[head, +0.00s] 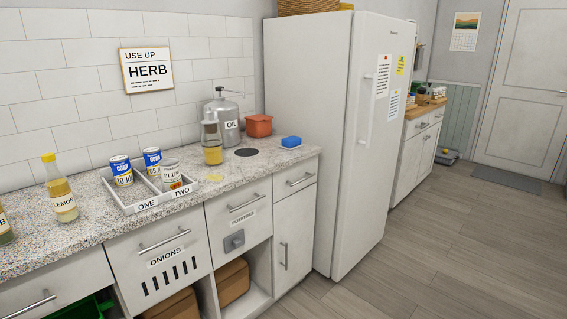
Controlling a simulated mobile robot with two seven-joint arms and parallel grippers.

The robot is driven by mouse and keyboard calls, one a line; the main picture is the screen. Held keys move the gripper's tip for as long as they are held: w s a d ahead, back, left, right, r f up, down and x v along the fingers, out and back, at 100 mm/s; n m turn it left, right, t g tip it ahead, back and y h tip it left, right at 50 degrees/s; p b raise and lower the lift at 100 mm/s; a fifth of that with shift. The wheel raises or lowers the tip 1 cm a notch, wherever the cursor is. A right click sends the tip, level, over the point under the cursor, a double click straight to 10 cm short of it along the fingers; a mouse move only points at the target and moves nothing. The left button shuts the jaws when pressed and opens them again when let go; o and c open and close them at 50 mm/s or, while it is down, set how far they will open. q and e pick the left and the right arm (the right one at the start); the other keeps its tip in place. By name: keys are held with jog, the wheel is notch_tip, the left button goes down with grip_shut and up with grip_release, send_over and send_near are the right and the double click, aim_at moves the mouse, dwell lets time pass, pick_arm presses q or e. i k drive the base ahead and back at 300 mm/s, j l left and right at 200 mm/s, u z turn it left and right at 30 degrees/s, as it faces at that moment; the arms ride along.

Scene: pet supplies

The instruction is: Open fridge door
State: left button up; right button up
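The white fridge (307,130) stands past the right end of the counter. Its side faces me, and its front door (377,170) is seen at a steep angle. The door looks shut. A long vertical handle (366,122) runs along the near edge of the door. White paper sheets (384,76) and a yellow note (401,65) are on the upper door. Neither of my grippers is in view.
Open wooden floor (460,240) lies in front of the fridge. A white room door (525,95) is at the far right.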

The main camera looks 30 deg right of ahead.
aim_at(382, 48)
jog(key=z, duration=1.6)
jog(key=i+u, duration=0.15)
jog(key=i, duration=0.15)
